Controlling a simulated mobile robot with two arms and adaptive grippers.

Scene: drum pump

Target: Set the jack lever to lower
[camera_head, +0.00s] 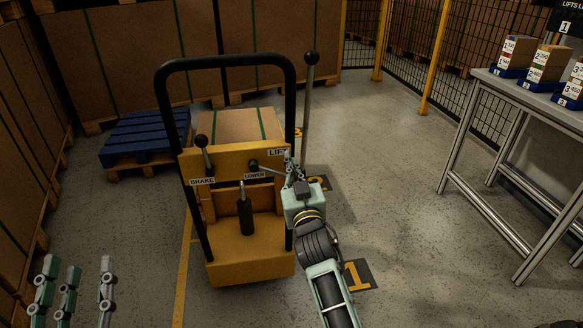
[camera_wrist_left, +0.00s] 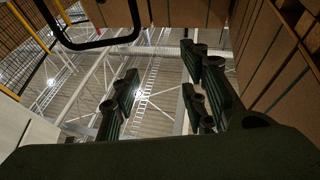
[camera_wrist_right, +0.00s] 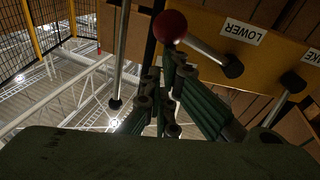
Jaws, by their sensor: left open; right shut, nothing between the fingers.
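The jack lever (camera_head: 270,166) is on the yellow lift cart's upper panel. Its dark pivot sits just above the LOWER label (camera_head: 255,175), and its rod runs right toward the LIFT label (camera_head: 277,153). Its red knob (camera_wrist_right: 170,27) shows in the right wrist view but is hidden behind my right gripper in the head view. My right gripper (camera_head: 289,166) is shut and empty, its fingertips right at the knob; I cannot tell whether they touch. My left gripper (camera_head: 78,272) is open and empty, low at the left, away from the cart.
The cart (camera_head: 250,255) has a black handle frame (camera_head: 225,62), a brake lever (camera_head: 203,150) and a tall black-knobbed rod (camera_head: 307,100) beside my right gripper. A blue pallet (camera_head: 140,135) lies behind left. A table (camera_head: 540,105) stands right; the floor between is clear.

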